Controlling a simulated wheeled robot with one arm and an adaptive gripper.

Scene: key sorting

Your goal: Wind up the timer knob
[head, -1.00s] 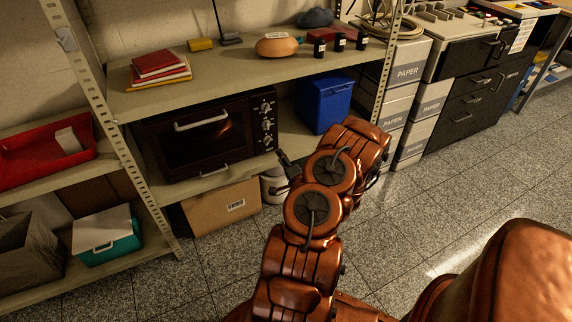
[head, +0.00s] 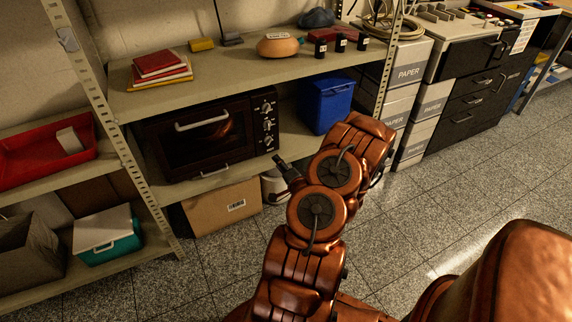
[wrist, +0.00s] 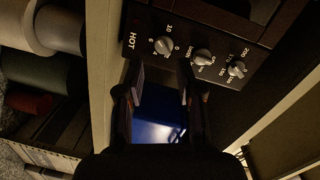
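The black toaster oven (head: 200,135) stands on the middle shelf, with three grey knobs on its right-hand panel. The timer knob seems to be the lowest one (head: 268,140), beside the "HOT" label and small numbers; in the wrist view it is the leftmost knob (wrist: 163,45). My gripper (head: 281,163) is in front of and below the panel's lower right corner, apart from the knobs. In the wrist view my gripper (wrist: 158,97) is open and empty, its two fingers below the row of knobs. My arm hides part of the shelf behind it.
A blue bin (head: 326,104) stands right of the oven and shows between my fingers in the wrist view. A cardboard box (head: 222,207) and a pale round container (head: 273,186) sit below. A perforated shelf post (head: 128,165) is at the left. Floor at right is clear.

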